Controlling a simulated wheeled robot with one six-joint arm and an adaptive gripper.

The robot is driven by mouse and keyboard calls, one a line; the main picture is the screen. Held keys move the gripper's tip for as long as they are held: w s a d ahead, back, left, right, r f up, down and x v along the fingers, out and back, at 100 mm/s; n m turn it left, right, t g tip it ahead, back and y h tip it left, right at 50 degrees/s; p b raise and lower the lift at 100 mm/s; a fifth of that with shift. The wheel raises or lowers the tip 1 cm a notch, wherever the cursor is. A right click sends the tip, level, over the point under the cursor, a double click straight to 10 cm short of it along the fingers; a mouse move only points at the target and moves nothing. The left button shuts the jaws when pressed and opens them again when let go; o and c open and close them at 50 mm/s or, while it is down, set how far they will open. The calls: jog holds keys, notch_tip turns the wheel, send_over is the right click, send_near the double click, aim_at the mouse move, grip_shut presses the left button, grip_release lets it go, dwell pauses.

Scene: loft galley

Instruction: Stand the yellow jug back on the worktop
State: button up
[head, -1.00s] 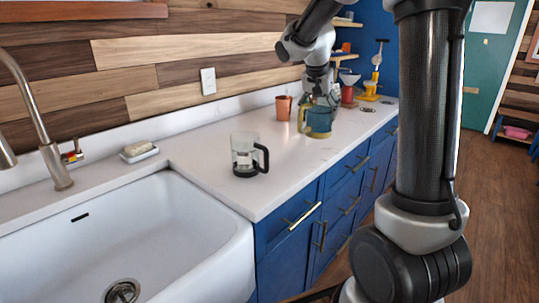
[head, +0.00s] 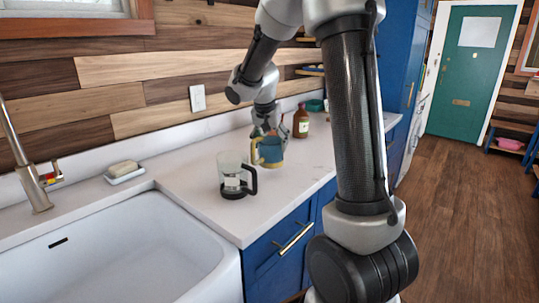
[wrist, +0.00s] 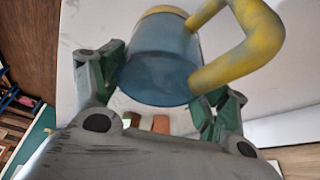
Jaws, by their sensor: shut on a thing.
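The yellow jug (head: 270,152) has a blue-grey body with yellow bands and a yellow handle. It is at my gripper (head: 264,132), over the worktop (head: 205,150) behind the glass press. In the wrist view the jug (wrist: 160,65) sits between my gripper's two fingers (wrist: 160,95), which are shut on it. Its yellow handle (wrist: 250,50) sticks out to the right there. The jug looks roughly upright in the head view. I cannot tell whether its base touches the worktop.
A glass press (head: 232,178) with a black handle stands close in front of the jug. A brown bottle (head: 301,122) stands behind. The white sink (head: 130,250) is at left, with a soap dish (head: 124,173) by it. Bare worktop lies right of the jug.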

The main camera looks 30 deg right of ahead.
aim_at(271, 152)
jog(key=shift+f, duration=1.9)
jog(key=shift+f, duration=0.15)
jog(key=o, duration=1.6)
jog(key=shift+n, duration=0.3)
jog(key=v, duration=0.4)
jog(key=s+v, duration=0.1)
jog(key=v, duration=0.8)
jog(key=shift+s+d, duration=0.25)
jog(key=shift+s, duration=0.05)
jog(key=s+a+n+y, duration=0.1)
jog(key=s+n, duration=0.2)
jog(key=s, duration=0.5)
jog(key=s+a+n+y, duration=0.1)
jog(key=s+n, duration=0.2)
jog(key=s, duration=0.6)
jog(key=s+a+f+n+t+y, duration=0.1)
jog(key=s+n, duration=0.2)
jog(key=s, duration=0.5)
jog(key=shift+s+a, duration=0.3)
jog(key=shift+s, duration=0.1)
